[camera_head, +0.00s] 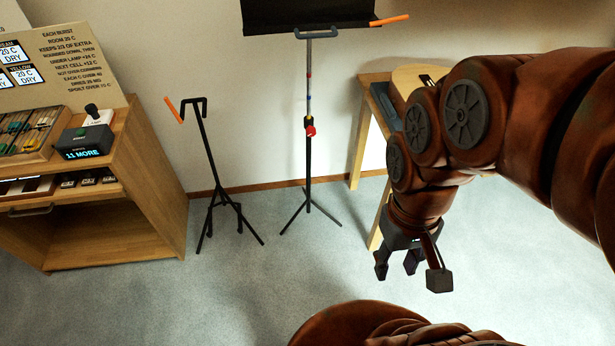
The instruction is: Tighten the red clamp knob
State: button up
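The red clamp knob (310,131) sits on the side of the taller stand's pole (308,160), about halfway up. The pole rises from a tripod base and carries small red, blue and yellow marks above the knob. A black panel (310,14) is at its top, partly out of frame. My gripper (410,272) hangs at lower right, pointing down, with its fingers apart and nothing seen between them. It is to the right of the knob and lower in the picture, not touching it.
A shorter black tripod stand (207,165) with an orange stick stands left of the taller stand. A wooden cabinet (150,175) with a black display box (86,141) is at left. A wooden table (360,135) stands behind my arm. Grey carpet (220,290) is clear in front.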

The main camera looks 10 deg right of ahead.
aim_at(310, 131)
jog(key=u, duration=0.4)
jog(key=k, duration=1.05)
jog(key=u, duration=0.55)
jog(key=i, duration=0.65)
jog(key=u, duration=0.3)
